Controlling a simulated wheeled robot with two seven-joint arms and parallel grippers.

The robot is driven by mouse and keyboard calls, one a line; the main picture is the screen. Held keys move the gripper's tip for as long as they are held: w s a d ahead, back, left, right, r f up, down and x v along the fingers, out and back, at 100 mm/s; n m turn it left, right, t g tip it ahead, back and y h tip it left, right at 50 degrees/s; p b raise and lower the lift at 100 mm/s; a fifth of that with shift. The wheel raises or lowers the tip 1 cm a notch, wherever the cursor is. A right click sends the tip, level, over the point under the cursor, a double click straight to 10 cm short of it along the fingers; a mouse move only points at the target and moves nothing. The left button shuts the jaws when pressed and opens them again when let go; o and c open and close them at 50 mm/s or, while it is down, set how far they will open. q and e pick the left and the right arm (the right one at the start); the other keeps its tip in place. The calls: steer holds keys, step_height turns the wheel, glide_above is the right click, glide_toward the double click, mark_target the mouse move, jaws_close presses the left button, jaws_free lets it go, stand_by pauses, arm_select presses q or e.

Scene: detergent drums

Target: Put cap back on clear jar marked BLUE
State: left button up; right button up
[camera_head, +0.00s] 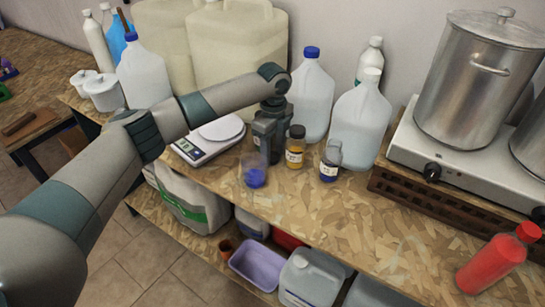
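A clear jar with blue contents (255,177) stands near the table's front edge. A second small clear jar (330,162) with a white label and dark blue at its bottom stands to the right. Between them, farther back, is an amber jar (295,150) with a black cap. The labels are too small to read, so I cannot tell which jar is marked BLUE. My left gripper (269,152) points down just behind the first jar and left of the amber one. Its fingertips are too dark and small to show whether it is open or holds a cap. My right gripper is out of view.
A digital scale (208,138) sits left of the jars. White jugs (360,118) and large pale canisters (240,50) stand behind. A hotplate (440,150) with a steel pot (477,80) is at right. The table between is clear.

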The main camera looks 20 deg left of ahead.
mark_target(273, 156)
arm_select(q)
steer(key=c, duration=0.6)
steer(key=shift+c, duration=0.2)
steer(key=shift+r, duration=0.15)
steer(key=shift+r+b, duration=0.35)
steer(key=shift+r, duration=0.25)
step_height(273, 156, up, 17)
steer(key=b, duration=0.4)
steer(key=shift+f+b, duration=0.2)
steer(key=shift+b, duration=0.2)
